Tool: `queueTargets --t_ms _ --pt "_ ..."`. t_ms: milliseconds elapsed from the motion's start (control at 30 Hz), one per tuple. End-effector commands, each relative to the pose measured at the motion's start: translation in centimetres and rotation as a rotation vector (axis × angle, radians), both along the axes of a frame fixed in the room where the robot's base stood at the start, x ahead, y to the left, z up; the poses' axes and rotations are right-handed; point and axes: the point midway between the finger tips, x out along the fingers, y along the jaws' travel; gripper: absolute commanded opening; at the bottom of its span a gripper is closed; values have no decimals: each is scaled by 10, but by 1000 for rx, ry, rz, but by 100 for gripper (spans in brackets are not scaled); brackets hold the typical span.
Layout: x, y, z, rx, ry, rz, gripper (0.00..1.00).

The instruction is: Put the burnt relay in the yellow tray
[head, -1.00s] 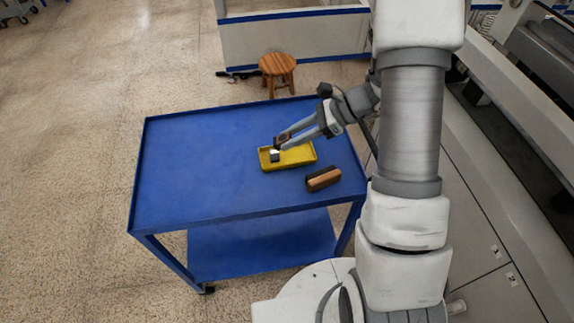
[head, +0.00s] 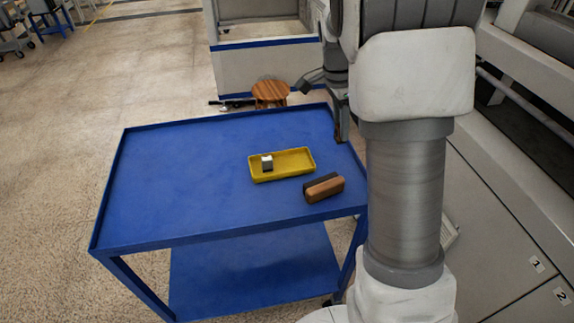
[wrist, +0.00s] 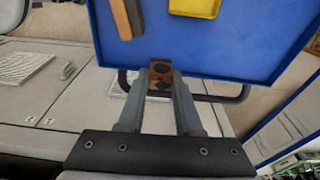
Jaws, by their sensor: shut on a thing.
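My gripper (wrist: 160,84) is shut on a small brown block with dark scorch-like patches, which looks like the burnt relay (wrist: 160,72). In the wrist view it is held between the fingertips, by the edge of the blue cart top. In the head view my gripper (head: 342,135) is at the cart's right edge, partly hidden by my arm. The yellow tray (head: 297,171) lies on the cart to the left of my gripper, apart from it. Its near edge part also shows in the wrist view (wrist: 195,8). A small silver-grey cube (head: 267,163) sits in the tray's left part.
A wooden-backed brush (head: 324,188) lies on the blue cart (head: 190,190) just in front of the tray, and it shows in the wrist view. The cart has a raised rim. Its left half is clear. A wooden stool (head: 270,94) stands behind. Grey machine cabinets are on the right.

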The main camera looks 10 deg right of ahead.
Motion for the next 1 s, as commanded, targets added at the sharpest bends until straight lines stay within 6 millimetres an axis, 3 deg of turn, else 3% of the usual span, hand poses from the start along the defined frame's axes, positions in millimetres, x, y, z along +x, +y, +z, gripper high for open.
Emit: queueTargets --t_ms 300,433,667,900,1000 --pt "30 65 -46 1 3 7 0" --pt "40 85 -58 2 3 4 0" --pt "45 97 -68 2 2 1 0" --pt "44 96 -102 2 3 1 0" --pt "45 96 -105 3 1 1 0"
